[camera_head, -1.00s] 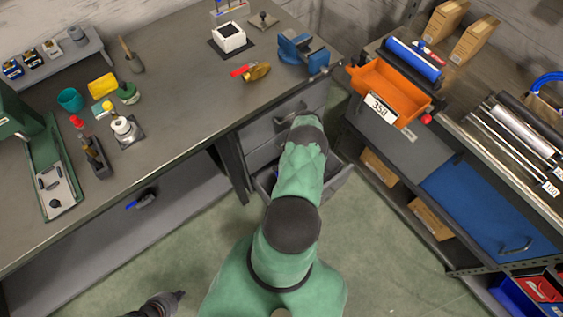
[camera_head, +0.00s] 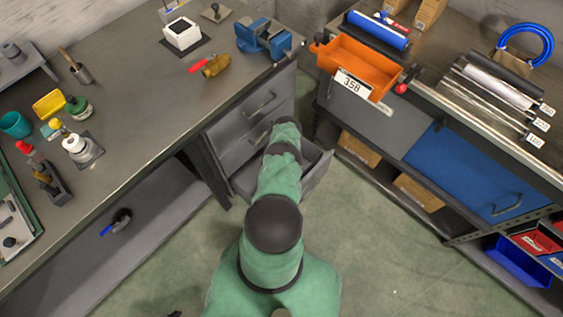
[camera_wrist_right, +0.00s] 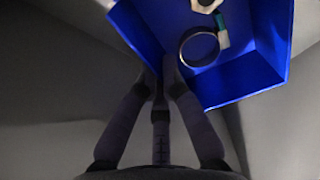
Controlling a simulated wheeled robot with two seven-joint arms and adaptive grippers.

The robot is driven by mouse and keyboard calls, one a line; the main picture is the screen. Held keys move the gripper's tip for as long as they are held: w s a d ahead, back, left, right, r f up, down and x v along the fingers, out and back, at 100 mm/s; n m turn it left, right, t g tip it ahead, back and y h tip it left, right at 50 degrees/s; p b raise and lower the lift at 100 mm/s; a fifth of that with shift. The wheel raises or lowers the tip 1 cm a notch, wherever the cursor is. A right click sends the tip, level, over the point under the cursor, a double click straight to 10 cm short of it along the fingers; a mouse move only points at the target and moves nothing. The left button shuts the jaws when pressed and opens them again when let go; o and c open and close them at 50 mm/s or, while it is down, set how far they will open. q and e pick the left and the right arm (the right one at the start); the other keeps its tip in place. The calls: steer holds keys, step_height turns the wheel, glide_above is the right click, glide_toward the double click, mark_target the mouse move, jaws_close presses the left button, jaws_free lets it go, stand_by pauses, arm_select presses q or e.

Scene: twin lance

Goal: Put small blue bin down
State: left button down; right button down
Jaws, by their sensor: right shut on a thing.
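The small blue bin (camera_wrist_right: 235,82) shows in the right wrist view. It holds a dark ring (camera_wrist_right: 199,47), a pale nut-like piece and a small green-and-white piece. My right gripper (camera_wrist_right: 163,82) is shut on the near edge of the bin. Grey surfaces surround it, seemingly the inside of a drawer. In the head view my green right arm reaches to an open grey drawer (camera_head: 322,172) under the bench; the arm hides the gripper and the bin there. Only a dark sliver of my left gripper (camera_head: 174,314) shows at the bottom edge.
A grey workbench (camera_head: 130,95) with tools and a blue vise (camera_head: 264,38) stands left. A shelf unit on the right carries an orange bin (camera_head: 362,68). Another blue bin (camera_head: 515,265) sits on its low shelf. The green floor between is clear.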

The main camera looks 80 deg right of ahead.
steer(key=shift+f+b, duration=1.9)
steer(key=shift+f, duration=0.4)
steer(key=shift+r, duration=0.1)
steer(key=c, duration=1.4)
jaws_free()
step_height(320, 180, up, 12)
steer(key=p, duration=1)
